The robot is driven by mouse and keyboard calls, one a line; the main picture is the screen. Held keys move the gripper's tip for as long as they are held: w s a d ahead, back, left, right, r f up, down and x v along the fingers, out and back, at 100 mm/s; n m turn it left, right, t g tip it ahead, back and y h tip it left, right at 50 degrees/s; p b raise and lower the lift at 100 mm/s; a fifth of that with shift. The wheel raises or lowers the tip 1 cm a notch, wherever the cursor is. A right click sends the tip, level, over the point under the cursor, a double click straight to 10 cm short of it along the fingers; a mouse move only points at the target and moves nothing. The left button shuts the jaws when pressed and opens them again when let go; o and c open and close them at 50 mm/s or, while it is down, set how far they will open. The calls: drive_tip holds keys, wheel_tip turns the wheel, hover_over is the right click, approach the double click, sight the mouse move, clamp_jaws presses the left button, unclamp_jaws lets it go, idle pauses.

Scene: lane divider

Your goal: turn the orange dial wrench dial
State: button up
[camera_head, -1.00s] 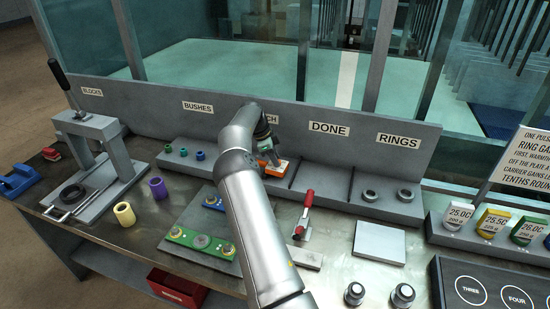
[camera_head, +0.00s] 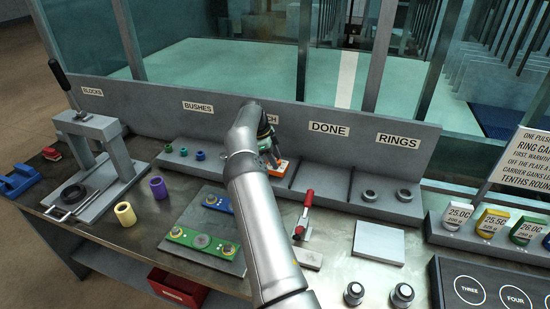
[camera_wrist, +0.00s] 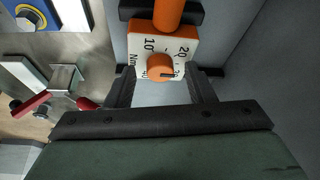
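The orange dial wrench (camera_wrist: 170,14) shows at the top of the wrist view, with an orange handle and a white scale plate (camera_wrist: 178,47). Its round orange dial knob (camera_wrist: 160,67) faces the camera and has a dark pointer mark. My gripper (camera_wrist: 161,78) is open, with one finger on each side of the knob and a gap beside it. Whether either fingertip touches the plate I cannot tell. In the head view the wrench (camera_head: 282,169) lies in the tray behind my arm, partly hidden by my gripper (camera_head: 271,160).
The tray's back wall (camera_head: 340,150) rises close behind the wrench. A red-handled clamp (camera_head: 304,216) stands in front of it, also seen in the wrist view (camera_wrist: 80,102). A plate with a green block (camera_head: 200,242) lies to the left. Two rings (camera_head: 403,195) sit at right.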

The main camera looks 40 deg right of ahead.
drive_tip(key=v, duration=0.6)
drive_tip(key=shift+r, duration=0.1)
drive_tip(key=shift+w+a+r+p, duration=0.2)
drive_tip(key=shift+a+r+p, duration=0.05)
drive_tip(key=shift+r+p, duration=0.4)
drive_tip(key=s+a+r+n+t+y+b, duration=0.1)
drive_tip(key=s+a+r+n+t+y, duration=0.25)
drive_tip(key=r, duration=0.65)
drive_tip(key=s+a+r+n+b, duration=0.2)
drive_tip(key=s+a+r+n, duration=0.2)
drive_tip(key=s+a+n, duration=0.8)
drive_tip(key=s+a+f+n, duration=0.3)
drive_tip(key=s+a, duration=0.3)
drive_tip(key=s, duration=0.2)
drive_tip(key=s+a+f+n, duration=0.3)
drive_tip(key=s+a+n, duration=0.1)
drive_tip(key=s+a, duration=0.3)
drive_tip(key=s+a+f+n+b, duration=0.1)
drive_tip(key=s+a+f+n, duration=0.2)
drive_tip(key=s+a, duration=0.4)
drive_tip(key=shift+s+f+n+t, duration=0.3)
drive_tip(key=shift+s+n, duration=0.45)
drive_tip(key=shift+s, duration=0.4)
